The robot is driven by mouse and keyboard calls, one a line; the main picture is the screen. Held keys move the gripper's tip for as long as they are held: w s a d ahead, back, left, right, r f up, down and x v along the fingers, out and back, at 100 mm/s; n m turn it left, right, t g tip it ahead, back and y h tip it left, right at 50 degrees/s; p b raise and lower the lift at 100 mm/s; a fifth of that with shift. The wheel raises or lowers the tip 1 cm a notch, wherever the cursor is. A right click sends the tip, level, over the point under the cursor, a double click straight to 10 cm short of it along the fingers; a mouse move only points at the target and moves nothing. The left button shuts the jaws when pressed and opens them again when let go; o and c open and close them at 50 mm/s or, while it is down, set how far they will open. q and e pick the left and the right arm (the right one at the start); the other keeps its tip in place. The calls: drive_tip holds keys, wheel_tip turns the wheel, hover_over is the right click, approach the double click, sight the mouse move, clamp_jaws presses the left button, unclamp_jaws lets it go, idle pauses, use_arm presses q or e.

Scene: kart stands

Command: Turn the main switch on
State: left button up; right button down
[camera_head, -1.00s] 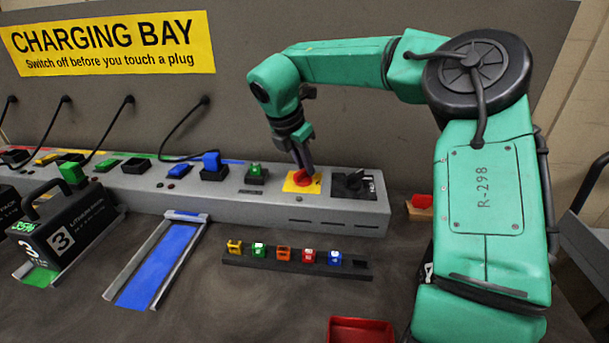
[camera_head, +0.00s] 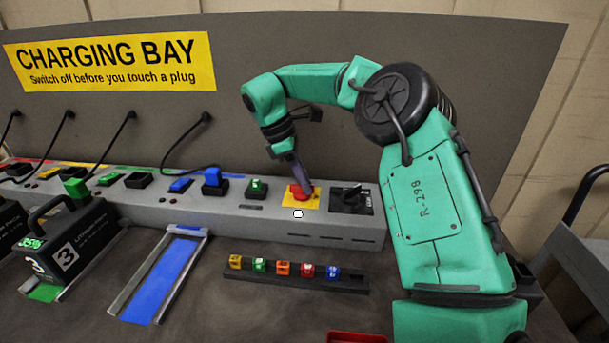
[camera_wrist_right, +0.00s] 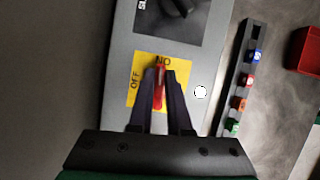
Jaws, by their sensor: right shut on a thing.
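The main switch is a red handle (camera_head: 300,191) on a yellow plate (camera_head: 315,192) on top of the grey console. My right gripper (camera_head: 299,181) reaches down onto it from above. In the right wrist view, the fingers (camera_wrist_right: 160,88) stand on both sides of the red handle (camera_wrist_right: 159,95) and are shut on it. The handle lies in line with the "ON" mark, which reads upside down, and the "OFF" mark is to its left. A small white round spot (camera_head: 298,214), like a lit lamp, shows beside the plate. My left gripper is not in view.
A black rotary knob (camera_head: 351,197) sits right of the switch. Green and blue plugs (camera_head: 213,178) stand to its left. A rack of coloured blocks (camera_head: 290,278) lies in front, with a red tray (camera_head: 357,338) nearer. A battery (camera_head: 70,243) stands left.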

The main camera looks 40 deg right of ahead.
drive_tip(key=shift+r+m, duration=0.15)
drive_tip(key=shift+m, duration=0.45)
drive_tip(key=shift+p, duration=0.3)
drive_tip(key=c, duration=0.9)
unclamp_jaws()
drive_tip(key=shift+o, duration=0.2)
drive_tip(key=p+v, duration=1.4)
drive_tip(key=p, duration=0.1)
drive_tip(key=shift+w+d+r, duration=0.15)
drive_tip(key=shift+w+r, duration=0.05)
drive_tip(key=shift+w, duration=0.1)
